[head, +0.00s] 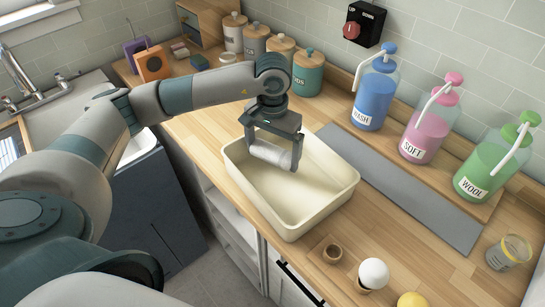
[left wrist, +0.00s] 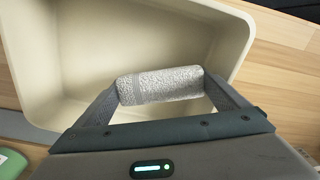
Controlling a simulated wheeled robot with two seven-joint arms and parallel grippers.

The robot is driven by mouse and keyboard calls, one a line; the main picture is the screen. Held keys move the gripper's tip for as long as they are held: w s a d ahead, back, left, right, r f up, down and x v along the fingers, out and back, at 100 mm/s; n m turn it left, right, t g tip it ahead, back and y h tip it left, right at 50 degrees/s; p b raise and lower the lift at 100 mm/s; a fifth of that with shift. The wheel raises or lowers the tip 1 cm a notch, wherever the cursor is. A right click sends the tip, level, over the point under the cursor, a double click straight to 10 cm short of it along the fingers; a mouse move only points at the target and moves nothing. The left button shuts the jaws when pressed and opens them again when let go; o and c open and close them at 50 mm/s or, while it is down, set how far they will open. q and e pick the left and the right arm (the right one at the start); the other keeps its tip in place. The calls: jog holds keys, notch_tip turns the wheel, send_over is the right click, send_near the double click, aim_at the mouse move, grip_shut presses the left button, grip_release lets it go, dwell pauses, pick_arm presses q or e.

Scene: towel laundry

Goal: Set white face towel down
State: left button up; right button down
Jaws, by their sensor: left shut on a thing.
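My left gripper (head: 273,152) is shut on a rolled white face towel (head: 270,154). It holds the towel over the back left part of a cream tub (head: 328,203) on the wooden counter. In the left wrist view the towel (left wrist: 160,86) lies sideways between both fingers, with the tub (left wrist: 60,50) behind it. The part of the tub that shows inside is empty. I cannot tell whether the towel touches the tub floor. My right gripper is not in view.
Three pump bottles, blue (head: 375,93), pink (head: 430,128) and green (head: 488,165), stand behind a grey mat (head: 400,190). Several lidded canisters (head: 308,76) stand at the back.

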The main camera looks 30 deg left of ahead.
aim_at(273, 160)
pick_arm(q)
jog(key=shift+f+p, duration=0.55)
jog(key=shift+f, duration=0.8)
jog(key=shift+f, duration=0.15)
jog(key=o, duration=0.7)
jog(key=shift+r, duration=0.25)
